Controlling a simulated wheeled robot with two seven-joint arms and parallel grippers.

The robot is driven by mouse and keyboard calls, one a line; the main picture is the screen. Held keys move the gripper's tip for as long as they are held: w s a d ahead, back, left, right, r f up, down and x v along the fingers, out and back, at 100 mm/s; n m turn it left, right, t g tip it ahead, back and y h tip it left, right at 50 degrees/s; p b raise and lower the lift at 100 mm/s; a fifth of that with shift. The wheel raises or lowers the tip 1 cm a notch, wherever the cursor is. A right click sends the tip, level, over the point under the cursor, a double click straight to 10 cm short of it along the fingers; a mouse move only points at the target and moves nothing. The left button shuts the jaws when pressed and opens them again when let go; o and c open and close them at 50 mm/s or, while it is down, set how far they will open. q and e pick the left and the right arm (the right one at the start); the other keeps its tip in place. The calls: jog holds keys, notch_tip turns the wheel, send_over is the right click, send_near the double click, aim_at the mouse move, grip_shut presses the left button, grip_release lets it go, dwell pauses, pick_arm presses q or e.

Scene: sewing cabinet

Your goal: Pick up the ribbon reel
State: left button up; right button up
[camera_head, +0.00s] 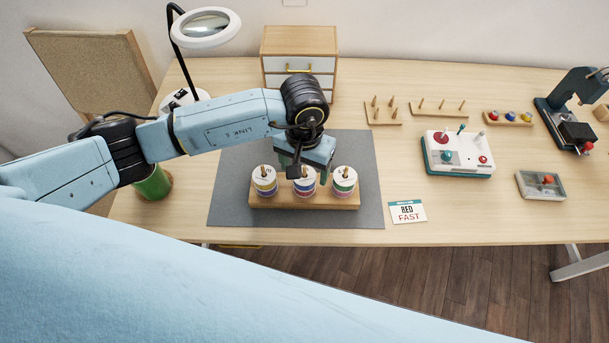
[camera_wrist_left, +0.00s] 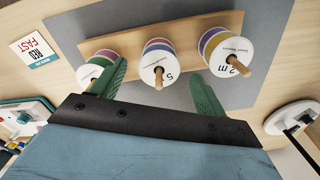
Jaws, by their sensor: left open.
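Three ribbon reels stand on pegs in a row on a wooden stand (camera_head: 290,203): a left reel (camera_head: 264,181), a middle reel (camera_head: 304,189) and a right reel (camera_head: 344,180). Each has a white top and coloured bands. My left gripper (camera_head: 309,172) is open and empty, just behind and above the middle reel, partly covering it. In the left wrist view, the middle reel, marked 5 (camera_wrist_left: 158,60), shows between the two green fingers of the gripper (camera_wrist_left: 158,72). The reel marked 2 m (camera_wrist_left: 226,52) is to the right. The left finger overlaps the third reel (camera_wrist_left: 92,66). My right gripper is out of view.
The stand sits on a grey mat (camera_head: 232,200). A card reading RED FAST (camera_head: 408,212) lies to its right. A drawer cabinet (camera_head: 299,45) and a magnifier lamp (camera_head: 206,27) stand behind. A green cylinder (camera_head: 153,184) is at left. A joystick box (camera_head: 458,160) is at right.

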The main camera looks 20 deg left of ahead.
pick_arm(q)
jog(key=shift+f, duration=1.25)
jog(key=c, duration=1)
notch_tip(320, 180, up, 10)
jog(key=shift+r, duration=0.1)
jog(key=shift+c, duration=0.2)
